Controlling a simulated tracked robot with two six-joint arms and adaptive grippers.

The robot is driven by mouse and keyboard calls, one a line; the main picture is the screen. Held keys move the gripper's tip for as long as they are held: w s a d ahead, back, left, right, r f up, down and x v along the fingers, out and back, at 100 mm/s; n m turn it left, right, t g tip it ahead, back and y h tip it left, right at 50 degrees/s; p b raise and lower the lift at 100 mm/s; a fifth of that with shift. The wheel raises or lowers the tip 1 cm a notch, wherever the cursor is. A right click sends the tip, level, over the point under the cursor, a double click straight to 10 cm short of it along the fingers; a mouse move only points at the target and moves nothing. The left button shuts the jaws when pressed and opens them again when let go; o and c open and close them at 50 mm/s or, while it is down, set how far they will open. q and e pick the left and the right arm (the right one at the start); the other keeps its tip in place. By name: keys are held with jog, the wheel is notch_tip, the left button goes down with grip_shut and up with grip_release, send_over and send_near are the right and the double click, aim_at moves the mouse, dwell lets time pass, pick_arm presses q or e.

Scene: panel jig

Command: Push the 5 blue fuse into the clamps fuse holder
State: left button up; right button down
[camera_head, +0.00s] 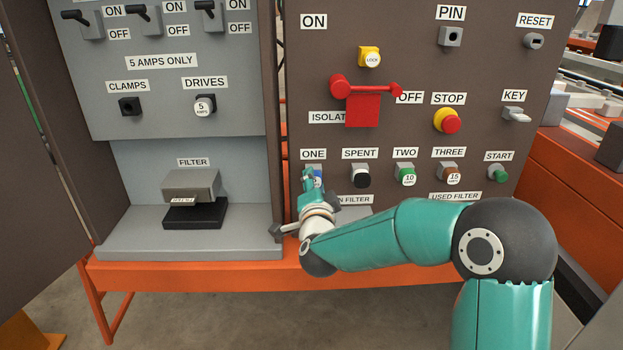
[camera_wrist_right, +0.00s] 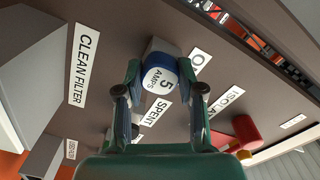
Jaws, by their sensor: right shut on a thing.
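The blue 5 amps fuse (camera_head: 318,177) sits in the holder under the ONE label on the right panel, mostly hidden by my gripper in the head view. The wrist view shows its white "5 AMPS" face (camera_wrist_right: 160,79) and blue rim. My right gripper (camera_head: 312,184) is shut on the fuse, with one finger on each side of it in the wrist view (camera_wrist_right: 160,84). The clamps fuse holder (camera_head: 129,106) is a dark square socket under the CLAMPS label on the left panel, with no fuse showing in it. My left gripper is not in view.
A white 5 amps fuse (camera_head: 204,105) sits under DRIVES. A black spent plug (camera_head: 361,177), a green 10 fuse (camera_head: 405,175) and a brown 15 fuse (camera_head: 449,175) stand to the right. The red isolator handle (camera_head: 364,90) juts out above. A filter block (camera_head: 191,186) is lower left.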

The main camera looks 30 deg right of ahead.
jog(key=shift+b+v, duration=0.45)
jog(key=shift+v, duration=0.35)
jog(key=shift+b+v, duration=0.6)
jog(key=shift+v, duration=0.8)
